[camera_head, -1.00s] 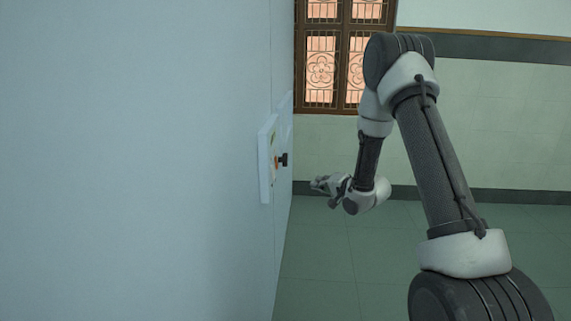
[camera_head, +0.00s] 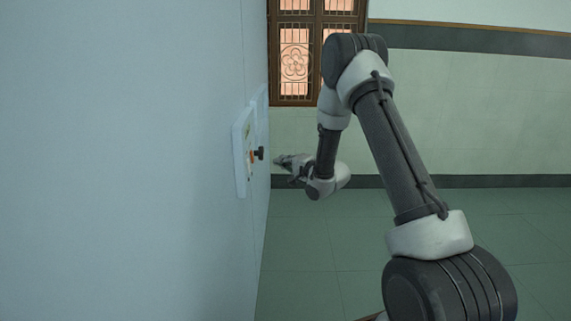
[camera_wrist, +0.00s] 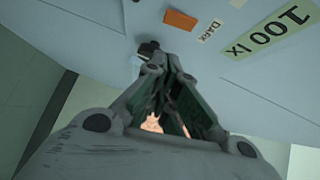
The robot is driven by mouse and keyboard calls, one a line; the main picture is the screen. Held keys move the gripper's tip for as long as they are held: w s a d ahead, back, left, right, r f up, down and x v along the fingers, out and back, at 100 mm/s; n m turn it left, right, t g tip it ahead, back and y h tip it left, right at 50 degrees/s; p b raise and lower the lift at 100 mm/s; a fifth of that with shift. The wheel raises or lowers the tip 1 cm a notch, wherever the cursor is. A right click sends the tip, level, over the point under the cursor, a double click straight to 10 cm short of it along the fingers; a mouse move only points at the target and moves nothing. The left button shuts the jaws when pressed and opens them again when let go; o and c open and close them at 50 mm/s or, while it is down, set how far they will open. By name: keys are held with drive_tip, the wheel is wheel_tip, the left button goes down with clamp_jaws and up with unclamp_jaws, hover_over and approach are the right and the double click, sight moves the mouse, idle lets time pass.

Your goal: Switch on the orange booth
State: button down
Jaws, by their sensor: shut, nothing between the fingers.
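A pale switch plate (camera_head: 241,160) stands out from the light blue wall at the left in the head view. My gripper (camera_head: 279,160) is just right of the knob and slightly lower, with a small gap showing. In the wrist view my gripper (camera_wrist: 165,70) is shut and empty. The black knob (camera_wrist: 149,47) shows just beyond its fingertips, partly hidden; I cannot tell whether they touch. An orange label (camera_wrist: 180,20) and a "DARK" label (camera_wrist: 209,31) are on the plate.
A yellow-green label reading "100 IX" (camera_wrist: 268,33) is at the upper right in the wrist view. The blue wall (camera_head: 120,160) fills the head view's left side. Green floor (camera_head: 320,240) is clear to the right. A barred window (camera_head: 295,60) is behind.

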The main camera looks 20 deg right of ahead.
sight(252, 157)
drive_tip(key=w+a+f, duration=0.1)
drive_tip(key=w+a, duration=0.4)
drive_tip(key=a, duration=0.1)
drive_tip(key=shift+w, duration=0.35)
drive_tip(key=shift+w+a+f+t, duration=0.1)
drive_tip(key=shift+a+f+t, duration=0.1)
drive_tip(key=shift+a+t, duration=0.1)
drive_tip(key=shift+d, duration=0.1)
